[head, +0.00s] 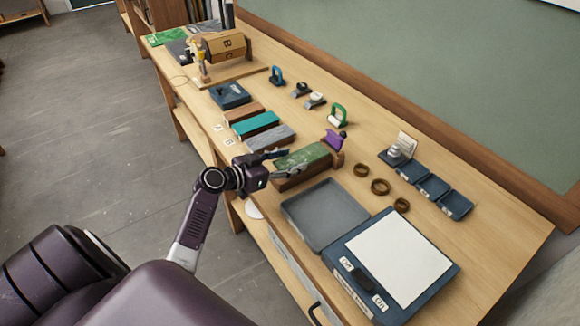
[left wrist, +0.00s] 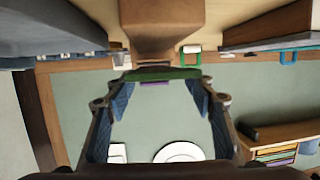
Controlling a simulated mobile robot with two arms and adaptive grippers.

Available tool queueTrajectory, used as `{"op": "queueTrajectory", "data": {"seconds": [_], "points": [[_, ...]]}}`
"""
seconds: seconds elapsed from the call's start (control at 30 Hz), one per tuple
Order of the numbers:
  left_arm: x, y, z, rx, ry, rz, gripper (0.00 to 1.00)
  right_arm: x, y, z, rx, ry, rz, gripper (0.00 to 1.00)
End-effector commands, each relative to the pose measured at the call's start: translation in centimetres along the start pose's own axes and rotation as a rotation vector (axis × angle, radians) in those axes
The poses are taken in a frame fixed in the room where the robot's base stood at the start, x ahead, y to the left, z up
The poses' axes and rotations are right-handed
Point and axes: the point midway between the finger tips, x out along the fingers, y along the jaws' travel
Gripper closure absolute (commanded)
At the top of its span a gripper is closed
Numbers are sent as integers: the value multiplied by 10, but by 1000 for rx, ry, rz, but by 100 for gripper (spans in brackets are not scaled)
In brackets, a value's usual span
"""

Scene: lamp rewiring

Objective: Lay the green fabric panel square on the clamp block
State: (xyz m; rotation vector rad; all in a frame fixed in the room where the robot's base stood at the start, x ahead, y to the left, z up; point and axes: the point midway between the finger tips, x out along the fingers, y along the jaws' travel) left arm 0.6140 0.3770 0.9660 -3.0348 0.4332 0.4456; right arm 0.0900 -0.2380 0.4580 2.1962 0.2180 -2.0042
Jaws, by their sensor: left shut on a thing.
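The green fabric panel (head: 305,157) is a flat, patterned green piece over the top of the brown clamp block (head: 291,182). It lies roughly along the block's length; I cannot tell whether it rests fully flat on it. My left gripper (head: 287,164) is at the block's near-left end, shut on the panel, with one finger along each side. In the left wrist view the panel's green edge (left wrist: 163,74) spans between the fingertips, close against the brown block (left wrist: 163,30). A purple clamp piece (head: 335,138) stands at the block's far end. My right gripper is not in view.
A grey empty tray (head: 325,214) lies just right of the block. Brown rings (head: 380,187) sit beyond it. Teal (head: 256,123) and grey (head: 270,138) fabric-topped blocks lie to the left. A green-handled clamp (head: 338,114) stands behind.

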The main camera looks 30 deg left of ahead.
Motion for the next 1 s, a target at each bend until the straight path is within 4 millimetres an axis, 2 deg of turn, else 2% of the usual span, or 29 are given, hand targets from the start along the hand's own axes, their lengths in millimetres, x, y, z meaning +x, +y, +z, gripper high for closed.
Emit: {"op": "queueTrajectory", "data": {"seconds": [0.1, 0.2, 0.63, 0.67, 0.7, 0.8, 1.0], "points": [[6, 0, 18, -7, -1, 1, 72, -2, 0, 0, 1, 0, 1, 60], [8, 0, 26, -4, 0, 0, 72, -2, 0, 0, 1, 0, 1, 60], [10, 0, 32, -1, 0, 1, 72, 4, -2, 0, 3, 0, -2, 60], [9, 0, 31, -1, 0, 1, 47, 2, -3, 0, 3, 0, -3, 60], [9, 0, 30, -2, -1, 1, 43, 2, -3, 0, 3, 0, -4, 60], [9, 0, 30, -2, -1, 1, 32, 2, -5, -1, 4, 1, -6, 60], [9, 0, 30, -2, -1, 1, 32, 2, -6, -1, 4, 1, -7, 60]]}}
